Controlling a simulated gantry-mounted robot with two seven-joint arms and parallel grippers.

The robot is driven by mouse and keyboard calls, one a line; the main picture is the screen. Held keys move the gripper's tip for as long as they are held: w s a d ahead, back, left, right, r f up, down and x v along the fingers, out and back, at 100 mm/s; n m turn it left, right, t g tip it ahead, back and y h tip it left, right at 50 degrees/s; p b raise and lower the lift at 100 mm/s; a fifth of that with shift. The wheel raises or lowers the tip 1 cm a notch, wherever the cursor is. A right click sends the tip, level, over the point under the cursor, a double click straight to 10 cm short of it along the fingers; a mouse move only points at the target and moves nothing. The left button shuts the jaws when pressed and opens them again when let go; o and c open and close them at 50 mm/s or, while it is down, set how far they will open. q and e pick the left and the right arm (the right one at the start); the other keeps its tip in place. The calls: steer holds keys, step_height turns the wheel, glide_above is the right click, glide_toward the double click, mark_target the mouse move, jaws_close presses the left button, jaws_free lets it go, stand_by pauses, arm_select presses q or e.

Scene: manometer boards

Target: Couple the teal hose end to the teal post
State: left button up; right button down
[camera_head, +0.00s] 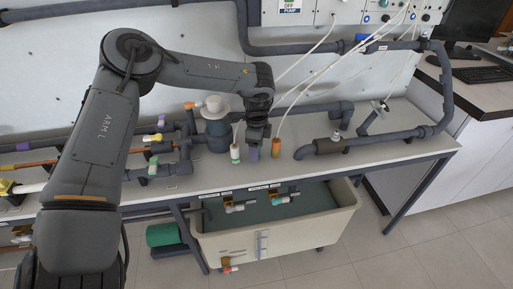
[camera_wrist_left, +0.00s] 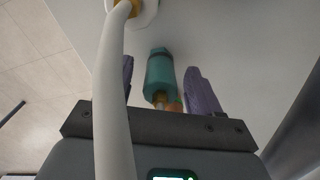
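My left gripper (camera_head: 253,153) points down over the bench near its front edge, between a white hose end and an orange hose end. In the left wrist view its two purple fingers (camera_wrist_left: 163,88) stand apart. A teal piece (camera_wrist_left: 160,72) with a dark band and a brass-coloured near end lies between them, with a gap on each side. It looks like the teal hose end. In the head view the gripper hides it. I cannot make out the teal post for certain. My right gripper is not in view.
The white hose end (camera_head: 235,153) and orange hose end (camera_head: 276,147) stand close on either side of my gripper. A pale hose (camera_wrist_left: 113,90) crosses the wrist view. Grey pipework (camera_head: 345,145) lies to the right. A water trough (camera_head: 330,225) stands below the bench edge.

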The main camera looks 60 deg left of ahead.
arm_select(q)
steer(key=shift+r, duration=0.15)
step_height(320, 180, up, 10)
steer(key=p, duration=0.3)
steer(key=shift+p, duration=0.4)
steer(key=shift+r, duration=0.3)
